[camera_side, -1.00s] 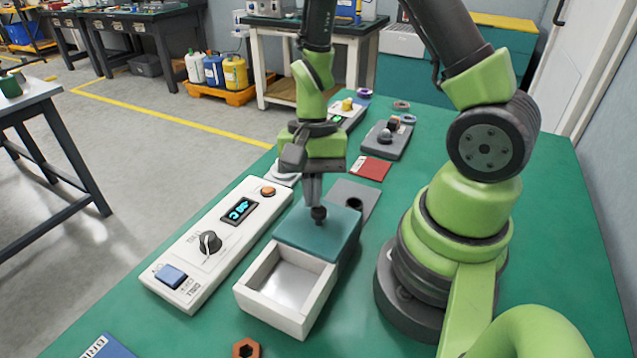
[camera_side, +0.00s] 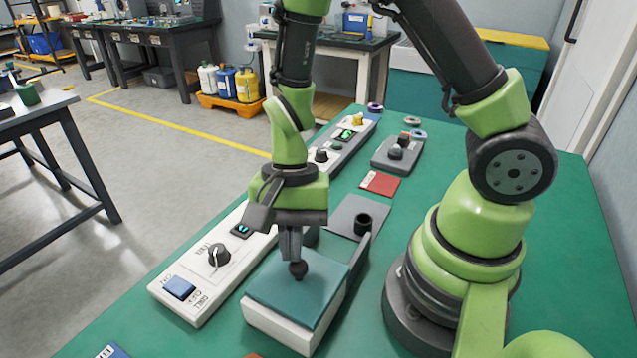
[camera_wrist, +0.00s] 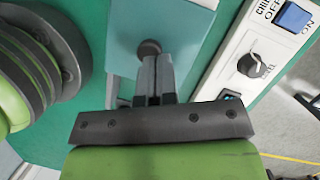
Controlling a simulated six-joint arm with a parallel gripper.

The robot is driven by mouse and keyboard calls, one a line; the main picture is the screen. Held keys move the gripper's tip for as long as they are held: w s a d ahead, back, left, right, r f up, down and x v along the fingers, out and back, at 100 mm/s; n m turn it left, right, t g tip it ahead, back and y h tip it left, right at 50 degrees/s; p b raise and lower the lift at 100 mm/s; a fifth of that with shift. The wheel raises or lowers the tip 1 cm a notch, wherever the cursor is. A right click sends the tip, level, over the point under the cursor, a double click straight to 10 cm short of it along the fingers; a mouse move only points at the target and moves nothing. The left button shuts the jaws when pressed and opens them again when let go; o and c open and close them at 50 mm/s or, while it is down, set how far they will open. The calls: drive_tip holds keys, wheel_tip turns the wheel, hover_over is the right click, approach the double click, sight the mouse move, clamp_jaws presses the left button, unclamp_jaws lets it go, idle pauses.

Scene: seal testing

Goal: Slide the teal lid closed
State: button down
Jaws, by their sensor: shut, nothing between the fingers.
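The teal lid (camera_side: 295,285) lies flat over the white box (camera_side: 277,330) and covers its opening; no gap shows at the near end. Its dark round knob (camera_side: 298,270) stands near the middle of the lid. My gripper (camera_side: 292,258) points down with its fingers shut, right at the knob and behind it. In the wrist view my fingers (camera_wrist: 154,80) are together and empty beside the knob (camera_wrist: 150,47), over the lid (camera_wrist: 178,22). Whether they touch the knob is hard to tell.
A white control panel (camera_side: 205,270) with a blue switch (camera_side: 179,287) and black dial runs along the box's left. Behind the box lie a grey plate (camera_side: 357,215) with a dark ring, a red card (camera_side: 380,184) and a grey fixture (camera_side: 398,153).

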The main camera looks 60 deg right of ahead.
drive_tip(key=w+d, duration=0.1)
drive_tip(key=w+d+r, duration=0.1)
drive_tip(key=d, duration=0.1)
drive_tip(key=shift+d+r, duration=0.2)
drive_tip(key=shift+d, duration=0.1)
drive_tip(key=v, duration=0.9)
hover_over(304, 250)
drive_tip(key=d, duration=0.2)
drive_tip(key=f, duration=0.6)
drive_tip(key=w+f, duration=0.1)
drive_tip(key=f, duration=0.2)
drive_tip(key=shift+a+f, duration=0.2)
drive_tip(key=shift+f, duration=0.2)
drive_tip(key=shift+s+a+f, duration=0.1)
drive_tip(key=shift+s+a, duration=0.2)
drive_tip(key=shift+a, duration=0.3)
drive_tip(key=shift+s+a, duration=0.25)
drive_tip(key=shift+a, duration=0.3)
drive_tip(key=shift+s+a+f, duration=0.1)
drive_tip(key=shift+s+a, duration=0.2)
drive_tip(key=shift+a, duration=0.3)
